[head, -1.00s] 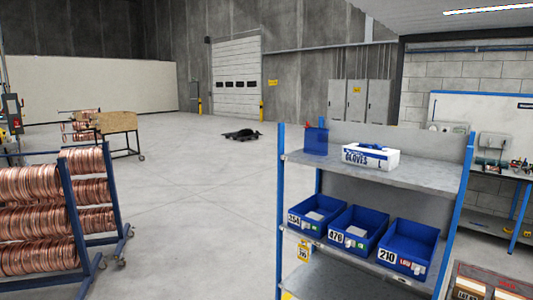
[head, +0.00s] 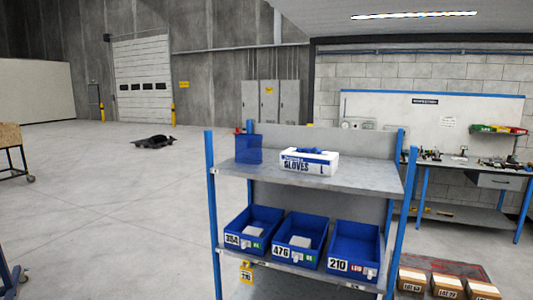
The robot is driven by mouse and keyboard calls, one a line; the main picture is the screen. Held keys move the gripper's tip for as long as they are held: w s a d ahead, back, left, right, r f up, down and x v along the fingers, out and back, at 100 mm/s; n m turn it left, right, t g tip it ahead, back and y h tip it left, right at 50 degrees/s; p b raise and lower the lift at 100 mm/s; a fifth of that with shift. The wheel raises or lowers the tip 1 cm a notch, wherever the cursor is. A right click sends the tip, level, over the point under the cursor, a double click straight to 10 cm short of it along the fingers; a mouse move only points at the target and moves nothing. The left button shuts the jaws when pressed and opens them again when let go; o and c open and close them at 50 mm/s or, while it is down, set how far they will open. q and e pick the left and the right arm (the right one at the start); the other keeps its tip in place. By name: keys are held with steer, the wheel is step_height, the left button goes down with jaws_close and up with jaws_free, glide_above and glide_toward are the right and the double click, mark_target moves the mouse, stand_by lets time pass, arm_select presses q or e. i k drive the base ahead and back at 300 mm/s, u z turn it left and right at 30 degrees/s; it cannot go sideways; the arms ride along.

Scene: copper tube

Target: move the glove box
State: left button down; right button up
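The glove box (head: 308,163) is a white and blue carton marked GLOVES and L. It lies on the grey top shelf (head: 348,180) of a blue-posted rack, near the middle. Blue material shows at its top. Neither of my grippers shows in the head view.
A blue translucent holder (head: 248,149) stands at the shelf's left end. Blue bins (head: 251,231) numbered 354, 476 and 210 fill the shelf below. Cardboard boxes (head: 447,285) sit low at right. A workbench (head: 465,170) stands behind. The floor (head: 110,220) at left is mostly clear.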

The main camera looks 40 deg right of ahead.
mark_target(316, 162)
steer(key=z, duration=0.3)
steer(key=i, duration=0.9)
steer(key=z, duration=1.4)
steer(key=i, duration=0.7)
steer(key=z, duration=0.8)
